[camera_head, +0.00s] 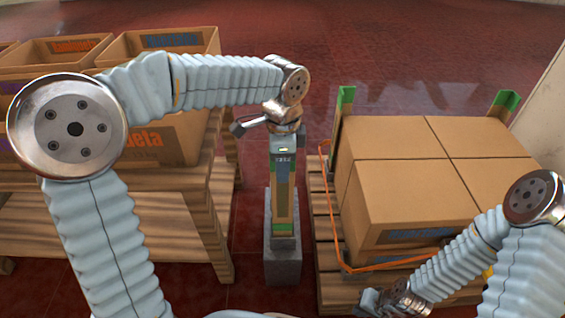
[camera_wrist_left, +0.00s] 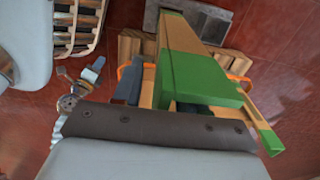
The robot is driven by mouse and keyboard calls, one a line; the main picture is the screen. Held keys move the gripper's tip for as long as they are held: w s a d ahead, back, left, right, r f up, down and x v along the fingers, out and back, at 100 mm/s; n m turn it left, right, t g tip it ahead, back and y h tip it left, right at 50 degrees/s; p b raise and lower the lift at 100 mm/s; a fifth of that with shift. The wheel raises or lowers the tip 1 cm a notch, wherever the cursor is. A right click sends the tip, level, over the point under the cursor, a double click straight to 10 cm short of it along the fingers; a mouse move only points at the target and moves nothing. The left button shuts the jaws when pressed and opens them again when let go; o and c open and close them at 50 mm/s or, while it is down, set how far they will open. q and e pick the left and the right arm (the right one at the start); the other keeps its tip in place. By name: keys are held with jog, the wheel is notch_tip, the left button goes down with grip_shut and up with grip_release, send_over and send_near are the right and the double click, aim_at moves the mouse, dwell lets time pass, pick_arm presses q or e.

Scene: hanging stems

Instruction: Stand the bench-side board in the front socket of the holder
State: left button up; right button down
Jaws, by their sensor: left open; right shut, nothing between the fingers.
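A long wood-coloured board (camera_head: 285,205) with green ends is upright between the bench and the pallet. Its lower end overlaps the grey holder (camera_head: 284,272); I cannot tell how deep it sits or in which socket. My left gripper (camera_head: 268,124) is open at the board's top. In the left wrist view the board's green end (camera_wrist_left: 200,75) is close to the gripper and its far end meets the grey holder (camera_wrist_left: 217,14). The left fingers are mostly hidden there. My right gripper (camera_head: 372,304) is shut and empty, low at the pallet's near edge.
A wooden bench (camera_head: 160,222) with open crates (camera_head: 160,42) stands left. Right, a pallet (camera_head: 325,225) carries cardboard boxes (camera_head: 400,205) with an orange strap (camera_head: 385,264) around them. Green-topped corner boards (camera_head: 345,97) stand by the boxes. Red floor lies beyond.

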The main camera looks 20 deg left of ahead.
pick_arm(q)
jog(key=shift+r, duration=0.1)
notch_tip(320, 180, up, 13)
jog(key=p, duration=0.3)
jog(key=shift+r, duration=0.3)
